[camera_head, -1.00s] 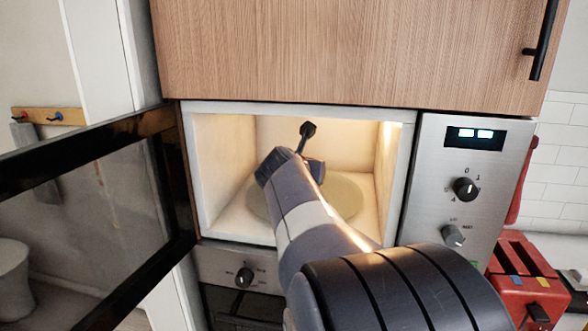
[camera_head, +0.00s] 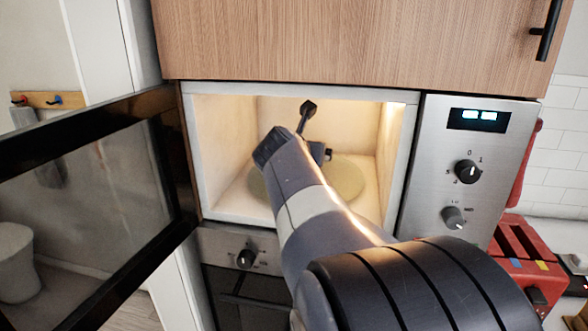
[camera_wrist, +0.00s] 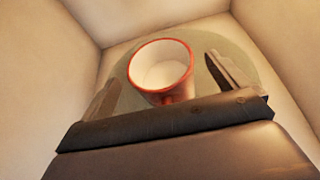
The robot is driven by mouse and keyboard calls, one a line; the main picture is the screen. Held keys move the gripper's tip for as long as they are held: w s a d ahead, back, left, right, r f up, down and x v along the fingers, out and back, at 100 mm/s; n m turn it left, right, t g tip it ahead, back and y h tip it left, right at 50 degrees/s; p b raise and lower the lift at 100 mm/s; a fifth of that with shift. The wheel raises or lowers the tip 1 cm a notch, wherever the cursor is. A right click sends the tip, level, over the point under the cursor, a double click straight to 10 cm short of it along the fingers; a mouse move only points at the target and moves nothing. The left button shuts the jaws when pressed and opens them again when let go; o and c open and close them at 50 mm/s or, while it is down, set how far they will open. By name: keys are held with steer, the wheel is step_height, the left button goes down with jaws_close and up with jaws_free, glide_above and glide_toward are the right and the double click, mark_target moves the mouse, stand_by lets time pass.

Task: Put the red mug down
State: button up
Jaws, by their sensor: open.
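The red mug (camera_wrist: 161,70) shows in the wrist view, with a red rim and a pale inside. It stands upright on the round microwave plate (camera_wrist: 236,62). My gripper (camera_wrist: 162,80) is open, with one finger on each side of the mug and a visible gap to each. In the head view my arm reaches into the lit microwave (camera_head: 225,205), over its turntable plate (camera_head: 347,181). The mug is hidden behind my arm there, and the fingers are mostly hidden too.
The microwave door (camera_head: 90,190) stands open at the left. The control panel (camera_head: 465,170) is right of the opening, and a red toaster (camera_head: 530,260) stands beyond it. A wooden cabinet (camera_head: 340,45) is directly above. The cavity walls are close around my gripper.

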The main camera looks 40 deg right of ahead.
steer(key=s+a+b, duration=0.2)
steer(key=s+a, duration=0.6)
steer(key=a, duration=0.2)
steer(key=shift+s+r, duration=0.25)
steer(key=shift+s, duration=0.15)
steer(key=shift+a, duration=0.1)
steer(key=shift+c, duration=0.3)
stand_by(0.4)
